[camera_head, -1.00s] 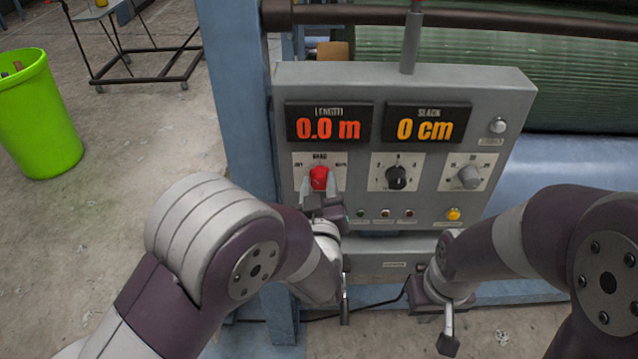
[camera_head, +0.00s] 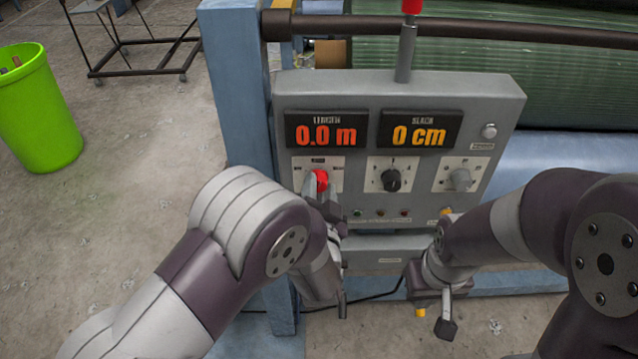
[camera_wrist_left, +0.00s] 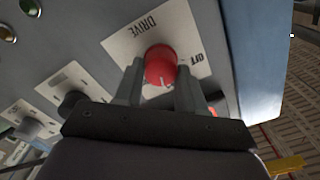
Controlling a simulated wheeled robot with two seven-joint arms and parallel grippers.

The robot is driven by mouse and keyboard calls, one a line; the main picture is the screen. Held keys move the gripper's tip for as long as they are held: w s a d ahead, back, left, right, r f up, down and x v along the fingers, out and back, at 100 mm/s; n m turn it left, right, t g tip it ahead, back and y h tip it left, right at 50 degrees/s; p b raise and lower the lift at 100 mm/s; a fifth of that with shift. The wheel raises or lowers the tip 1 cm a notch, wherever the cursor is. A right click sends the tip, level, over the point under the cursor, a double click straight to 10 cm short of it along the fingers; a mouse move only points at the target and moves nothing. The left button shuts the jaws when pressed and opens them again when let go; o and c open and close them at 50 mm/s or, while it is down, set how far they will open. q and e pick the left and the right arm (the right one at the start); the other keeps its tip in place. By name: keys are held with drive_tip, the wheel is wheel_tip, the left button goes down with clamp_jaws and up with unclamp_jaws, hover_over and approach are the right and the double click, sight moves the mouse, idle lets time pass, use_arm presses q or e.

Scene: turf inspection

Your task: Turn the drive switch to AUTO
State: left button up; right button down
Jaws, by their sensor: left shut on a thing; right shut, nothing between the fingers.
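The red drive switch (camera_head: 320,178) sits on a white plate at the left of the grey control panel. My left gripper (camera_head: 323,197) is shut on the switch from below and tilted. In the left wrist view the red switch (camera_wrist_left: 160,66) is between the two fingers, with "DRIVE" and "OFF" readable on the plate (camera_wrist_left: 122,46). A small pale mark shows on its face; the fingers hide the other labels, and I cannot tell which position it points to. My right gripper (camera_head: 446,318) is shut and empty, below the panel's right part.
A black knob (camera_head: 391,180) and a grey knob (camera_head: 459,180) are right of the switch. The displays read 0.0 m (camera_head: 326,134) and 0 cm (camera_head: 413,133). A red-topped lever (camera_head: 406,40) rises above the panel. A green bin (camera_head: 40,115) stands far left on open floor.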

use_arm(q)
drive_tip(key=m+p, duration=0.2)
drive_tip(key=m, duration=0.2)
drive_tip(key=shift+m, duration=0.3)
drive_tip(key=shift+f+m+p, duration=0.15)
drive_tip(key=shift+m+p, duration=0.8)
drive_tip(key=shift+m, duration=0.95)
drive_tip(key=o, duration=1.1)
drive_tip(key=shift+c, duration=0.2)
